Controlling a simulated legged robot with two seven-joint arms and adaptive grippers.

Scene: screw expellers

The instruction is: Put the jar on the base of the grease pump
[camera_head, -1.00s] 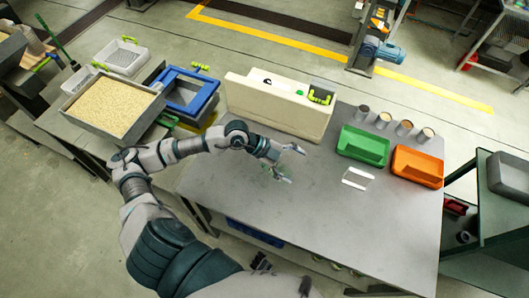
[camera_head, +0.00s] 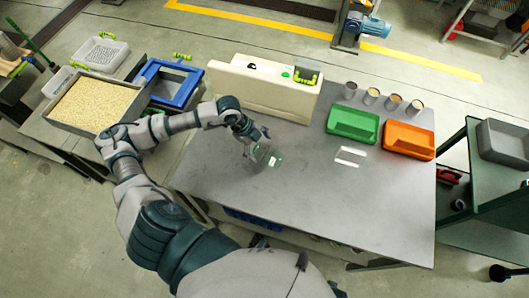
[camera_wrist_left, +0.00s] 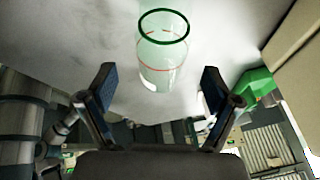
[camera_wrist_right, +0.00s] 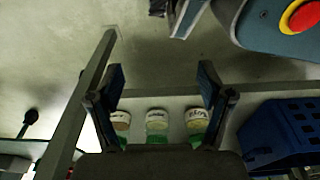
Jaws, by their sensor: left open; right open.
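The jar is clear glass with a green rim and a red line; it stands on the grey table in the head view (camera_head: 270,157) and shows in the left wrist view (camera_wrist_left: 163,52). My left gripper (camera_head: 260,141) is at the jar's far side in the head view. In the left wrist view its open fingers (camera_wrist_left: 158,78) point toward the jar, with nothing held. My right gripper (camera_wrist_right: 160,78) is open and empty in its wrist view, below the tabletop. A cream housing (camera_head: 255,88) with a lime-green bracket (camera_head: 306,77) stands at the table's back; I cannot tell whether it is the pump base.
A green bin (camera_head: 353,124) and an orange bin (camera_head: 408,140) stand at the right, with several cans (camera_head: 371,96) behind them. The table's front middle (camera_head: 330,205) is clear.

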